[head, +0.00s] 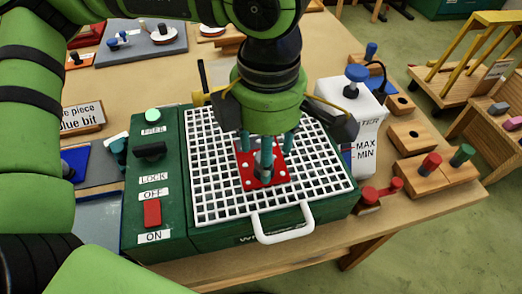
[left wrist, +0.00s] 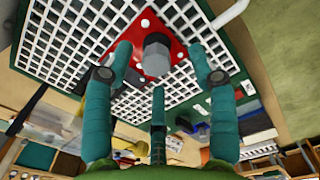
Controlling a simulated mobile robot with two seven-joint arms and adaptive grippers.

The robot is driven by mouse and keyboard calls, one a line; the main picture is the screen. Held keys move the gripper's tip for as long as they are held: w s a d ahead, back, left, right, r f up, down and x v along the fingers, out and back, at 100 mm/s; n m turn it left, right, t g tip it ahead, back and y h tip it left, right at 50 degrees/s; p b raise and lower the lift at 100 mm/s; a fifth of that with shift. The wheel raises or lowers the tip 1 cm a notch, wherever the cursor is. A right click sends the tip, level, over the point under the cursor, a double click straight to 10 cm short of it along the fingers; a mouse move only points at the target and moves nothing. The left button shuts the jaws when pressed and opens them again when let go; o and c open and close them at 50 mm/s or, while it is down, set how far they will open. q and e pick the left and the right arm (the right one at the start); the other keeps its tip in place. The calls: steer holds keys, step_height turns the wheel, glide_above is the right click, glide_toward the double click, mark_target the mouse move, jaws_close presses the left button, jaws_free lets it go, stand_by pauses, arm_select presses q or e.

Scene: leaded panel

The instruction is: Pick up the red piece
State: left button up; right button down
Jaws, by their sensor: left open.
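The red piece (head: 277,178) is a flat red plate with white dots and a grey knob standing on it. It lies on the white grid (head: 212,205) on top of a green box. My left gripper (head: 266,155) points down over it, with its teal fingers spread around the knob. In the left wrist view the red piece (left wrist: 136,26) is beyond the fingertips, and its hexagonal grey knob (left wrist: 157,56) shows between the open fingers of my left gripper (left wrist: 160,50). Whether any finger touches the knob I cannot tell. My right gripper is not in view.
The green box has a white front handle (head: 284,237) and a side panel with a red switch (head: 152,213) and a black lever (head: 149,151). A white container (head: 345,125) stands to the right, near wooden blocks (head: 410,137). A small sign (head: 82,119) stands at the left.

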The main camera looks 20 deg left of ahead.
arm_select(q)
steer(key=shift+w+a+f, duration=0.1)
steer(key=shift+a+f, duration=0.05)
steer(key=shift+f, duration=0.5)
steer(key=shift+w+a+f, duration=0.1)
steer(key=shift+a+f, duration=0.05)
steer(key=shift+f, duration=0.85)
jaws_close()
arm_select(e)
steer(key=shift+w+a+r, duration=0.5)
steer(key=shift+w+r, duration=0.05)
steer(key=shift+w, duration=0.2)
arm_select(q)
steer(key=shift+r, duration=0.1)
